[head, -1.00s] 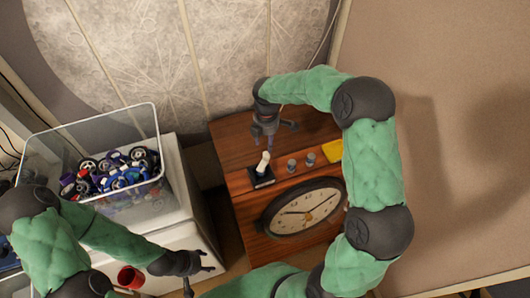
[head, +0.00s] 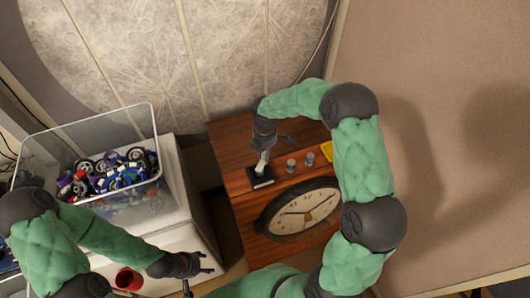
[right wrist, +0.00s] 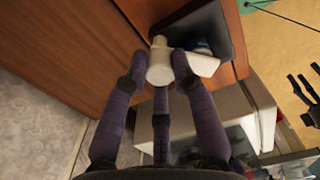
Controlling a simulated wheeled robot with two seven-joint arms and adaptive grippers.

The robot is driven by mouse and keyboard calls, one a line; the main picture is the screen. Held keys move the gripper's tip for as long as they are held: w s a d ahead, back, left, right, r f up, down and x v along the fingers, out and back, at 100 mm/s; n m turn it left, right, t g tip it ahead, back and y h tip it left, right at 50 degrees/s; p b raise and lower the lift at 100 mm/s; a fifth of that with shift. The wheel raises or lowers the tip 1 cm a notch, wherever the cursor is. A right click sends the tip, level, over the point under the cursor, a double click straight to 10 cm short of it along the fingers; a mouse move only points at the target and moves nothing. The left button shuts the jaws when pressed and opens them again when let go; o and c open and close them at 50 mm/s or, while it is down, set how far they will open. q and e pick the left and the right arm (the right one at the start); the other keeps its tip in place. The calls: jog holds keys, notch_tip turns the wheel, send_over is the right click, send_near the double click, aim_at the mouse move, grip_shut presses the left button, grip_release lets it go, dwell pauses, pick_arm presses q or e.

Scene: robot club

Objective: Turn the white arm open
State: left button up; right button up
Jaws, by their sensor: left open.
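The white arm (head: 263,160) stands on a dark square base (head: 261,177) on top of a wooden cabinet (head: 230,150). In the right wrist view the white arm (right wrist: 200,62) has a rounded end towards the camera and a part reaching right over the dark base (right wrist: 222,30). My right gripper (head: 264,150) is right above the white arm, pointing down. In the wrist view its fingertips (right wrist: 160,64) lie on either side of the rounded end; whether they press on it is unclear. My left gripper (head: 205,263) is open and empty at the lower left, away from the cabinet.
Two small grey knobs (head: 291,165) and a yellow piece (head: 327,151) sit right of the white arm. A round clock (head: 303,211) is on the cabinet front. A clear bin of colourful parts (head: 85,200) and a red cup (head: 129,279) stand left on a white surface.

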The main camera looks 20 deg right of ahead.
grip_shut()
jog(key=m, duration=0.4)
jog(key=shift+m+b, duration=0.3)
jog(key=shift+b, duration=0.05)
jog(key=m+b, duration=0.1)
jog(key=m, duration=0.4)
jog(key=shift+m, duration=0.3)
jog(key=m+b, duration=0.1)
jog(key=m, duration=0.4)
jog(key=m+b, duration=0.1)
jog(key=m, duration=0.3)
jog(key=shift+m, duration=0.3)
